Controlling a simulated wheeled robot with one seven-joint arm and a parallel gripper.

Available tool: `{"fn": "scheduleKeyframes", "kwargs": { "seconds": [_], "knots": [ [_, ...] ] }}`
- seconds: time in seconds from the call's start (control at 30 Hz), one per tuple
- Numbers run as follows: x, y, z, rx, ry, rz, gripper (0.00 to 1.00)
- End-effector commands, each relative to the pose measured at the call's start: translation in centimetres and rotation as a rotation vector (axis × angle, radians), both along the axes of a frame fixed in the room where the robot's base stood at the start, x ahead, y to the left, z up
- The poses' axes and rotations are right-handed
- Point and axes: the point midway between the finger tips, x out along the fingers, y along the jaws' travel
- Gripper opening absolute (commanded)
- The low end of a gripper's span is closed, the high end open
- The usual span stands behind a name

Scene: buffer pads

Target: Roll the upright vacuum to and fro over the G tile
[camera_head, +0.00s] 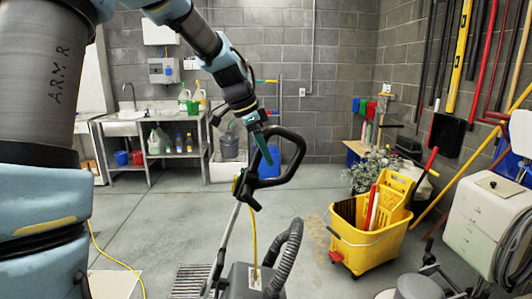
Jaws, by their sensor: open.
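The upright vacuum stands in the lower middle, with a black loop handle (297,160), a thin metal stem (228,245), a ribbed grey hose (287,250) and a dark body (245,280) cut by the bottom edge. My gripper (263,148) comes down from above at the left side of the loop handle. It is open, with a teal finger showing beside the handle; whether it touches the handle I cannot tell. No letter G is readable on the floor. A pale square (115,284) lies at the lower left, with no readable mark.
A yellow mop bucket (365,245) stands right of the vacuum. A white machine (490,215) and a grey round item (418,287) are farther right. A floor grate (190,280) and yellow cord (118,262) lie left. A sink bench (150,125) is behind; mid-floor is clear.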

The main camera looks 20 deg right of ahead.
Motion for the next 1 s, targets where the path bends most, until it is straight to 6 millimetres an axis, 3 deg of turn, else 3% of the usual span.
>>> {"fn": "scheduleKeyframes", "kwargs": {
  "seconds": [0.2,0.47,1.0],
  "knots": [
    [0.0,-0.51,-1.21,0.0,0.0,0.0,0.62],
    [0.02,-0.51,-1.3,0.0,-0.001,0.001,0.61],
    [0.03,-0.5,-1.27,0.0,-0.001,0.001,0.0]
  ]
}}
